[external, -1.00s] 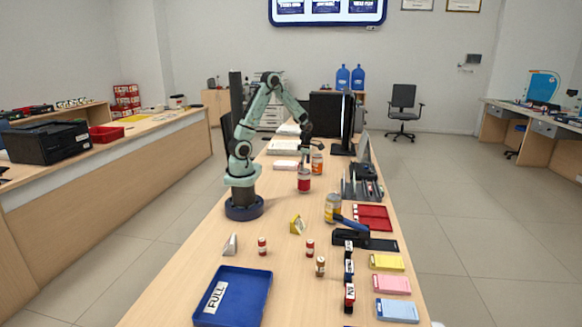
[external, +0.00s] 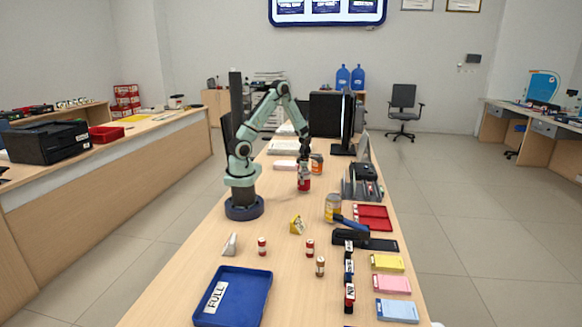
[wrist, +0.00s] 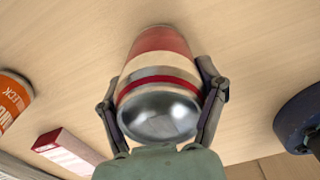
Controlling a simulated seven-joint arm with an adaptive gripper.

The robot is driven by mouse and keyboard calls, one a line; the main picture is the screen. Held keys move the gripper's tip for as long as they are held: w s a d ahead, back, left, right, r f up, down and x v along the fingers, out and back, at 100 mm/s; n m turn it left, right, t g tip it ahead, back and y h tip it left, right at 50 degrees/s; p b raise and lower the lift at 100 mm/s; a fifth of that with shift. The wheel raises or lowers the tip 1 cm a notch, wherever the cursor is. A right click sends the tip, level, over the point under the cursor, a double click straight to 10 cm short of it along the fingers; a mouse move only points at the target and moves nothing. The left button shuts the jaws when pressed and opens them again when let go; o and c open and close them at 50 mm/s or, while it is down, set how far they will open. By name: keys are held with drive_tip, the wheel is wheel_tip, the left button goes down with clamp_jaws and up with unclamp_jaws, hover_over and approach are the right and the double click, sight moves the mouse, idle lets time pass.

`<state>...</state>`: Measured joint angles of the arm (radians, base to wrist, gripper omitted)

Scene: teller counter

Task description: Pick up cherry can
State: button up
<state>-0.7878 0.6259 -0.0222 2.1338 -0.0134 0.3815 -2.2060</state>
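A red can with a pale band and silver end (external: 304,185), likely the cherry can, stands upright on the counter in front of my arm. My gripper (external: 304,158) is directly above it, pointing down, with its fingers at the can's upper part. In the wrist view the can (wrist: 160,75) fills the space between the two fingers (wrist: 160,100), one close on each side. I cannot tell whether the fingers press on it or leave a small gap. The label text is not readable.
An orange can (external: 317,164) stands close behind and right; it also shows in the wrist view (wrist: 12,98). A red-and-white box (wrist: 66,152) lies nearby. The monitor (external: 347,125) is at the back right.

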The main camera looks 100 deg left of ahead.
drive_tip(key=shift+c, duration=0.6)
